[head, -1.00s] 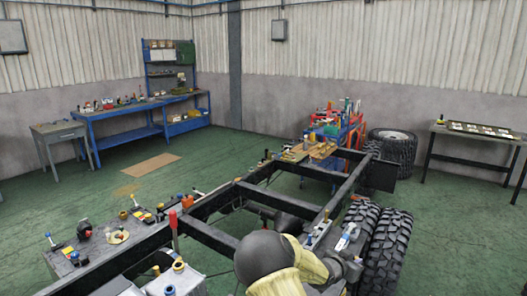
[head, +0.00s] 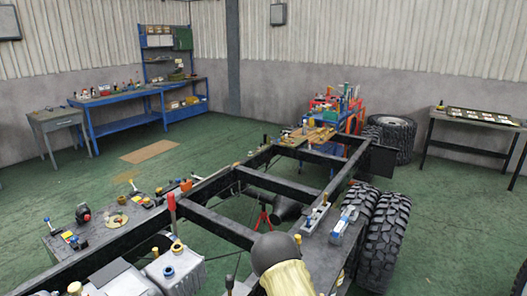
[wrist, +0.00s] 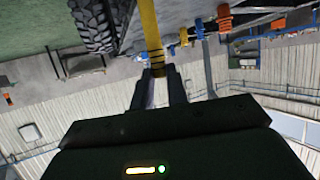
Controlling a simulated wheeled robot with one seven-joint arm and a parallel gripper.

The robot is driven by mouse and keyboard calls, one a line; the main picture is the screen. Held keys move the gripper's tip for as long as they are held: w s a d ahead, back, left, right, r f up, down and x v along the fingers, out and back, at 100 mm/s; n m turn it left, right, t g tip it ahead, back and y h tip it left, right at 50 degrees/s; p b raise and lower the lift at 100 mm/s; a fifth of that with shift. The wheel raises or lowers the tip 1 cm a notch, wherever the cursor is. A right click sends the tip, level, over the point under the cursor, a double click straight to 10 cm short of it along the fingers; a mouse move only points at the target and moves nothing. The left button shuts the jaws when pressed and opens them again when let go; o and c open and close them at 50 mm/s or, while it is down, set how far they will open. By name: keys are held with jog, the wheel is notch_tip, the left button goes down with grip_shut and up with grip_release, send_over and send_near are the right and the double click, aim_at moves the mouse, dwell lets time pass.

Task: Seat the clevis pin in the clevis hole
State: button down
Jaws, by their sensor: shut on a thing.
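In the wrist view my gripper (wrist: 158,88) is shut on a long yellow rod (wrist: 150,28) with dark bands near the fingertips. The rod runs up out of the top of that view, so its far end is hidden. It may be the clevis pin; I cannot tell for sure. In the head view my gripper and the rod do not show. I cannot make out the clevis or its hole in either view.
The black chassis frame (head: 219,231) fills the head view's middle, with small parts along its rails. A grey bracket with blue (head: 343,222) lies near the large tyres (head: 383,240). Workbenches (head: 120,99) stand behind. Green floor (head: 60,178) is open at left.

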jog(key=shift+n+y, duration=0.7)
jog(key=shift+y, duration=0.1)
jog(key=s+a+f, duration=0.2)
jog(key=s+a, duration=0.1)
jog(key=shift+s+a, duration=0.1)
jog(key=shift+a, duration=0.15)
jog(key=s+f, duration=0.4)
jog(key=f, duration=0.1)
jog(key=shift+s+f, duration=0.15)
jog(key=shift+f, duration=0.15)
